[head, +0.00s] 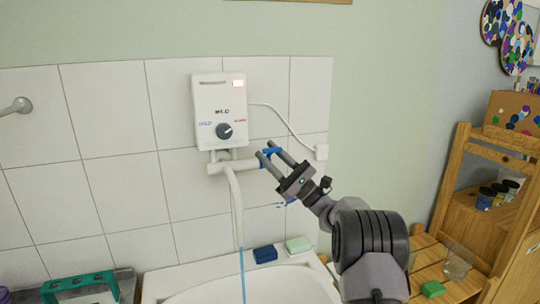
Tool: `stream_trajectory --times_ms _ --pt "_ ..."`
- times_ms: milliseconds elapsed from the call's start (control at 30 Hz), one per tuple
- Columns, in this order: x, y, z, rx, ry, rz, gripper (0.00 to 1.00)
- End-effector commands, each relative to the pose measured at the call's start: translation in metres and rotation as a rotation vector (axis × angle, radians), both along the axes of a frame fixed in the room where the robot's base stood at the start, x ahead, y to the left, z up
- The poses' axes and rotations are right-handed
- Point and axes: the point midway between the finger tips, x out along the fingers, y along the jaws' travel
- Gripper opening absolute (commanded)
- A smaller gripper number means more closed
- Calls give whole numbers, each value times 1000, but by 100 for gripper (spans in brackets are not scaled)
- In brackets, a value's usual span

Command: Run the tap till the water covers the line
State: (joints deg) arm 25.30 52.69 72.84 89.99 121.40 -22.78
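A white wall-mounted water heater (221,110) has a dark round knob (224,131) between cold and warm marks. A pale tap pipe (232,166) runs below it, with a blue lever (272,151) at its right end. A white spout (237,210) hangs down, and a thin blue stream of water (243,276) falls from it into the white basin (190,282). My gripper (267,149) is at the blue lever, its two fingers apart with the lever showing between them. Whether they touch it is unclear. The basin's bottom, the water level and any line are out of view.
A dark blue block (265,254) and a pale green block (298,245) lie on the basin's back rim. A green rack (78,286) stands at left. A wooden shelf (466,160) and a slatted bench (425,262) are at right.

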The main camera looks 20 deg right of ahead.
Motion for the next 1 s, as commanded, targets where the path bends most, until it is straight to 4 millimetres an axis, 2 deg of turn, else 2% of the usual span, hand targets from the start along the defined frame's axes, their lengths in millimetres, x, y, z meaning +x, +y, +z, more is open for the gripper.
stream_trajectory --times_ms 233,367,800,1000 --pt "-1 -1 -1 0 0 0 33" --pt "-9 -10 -11 0 2 -1 33" --pt "-77 -78 -87 2 2 -2 33" --pt "-95 -94 -106 0 -1 -1 33"
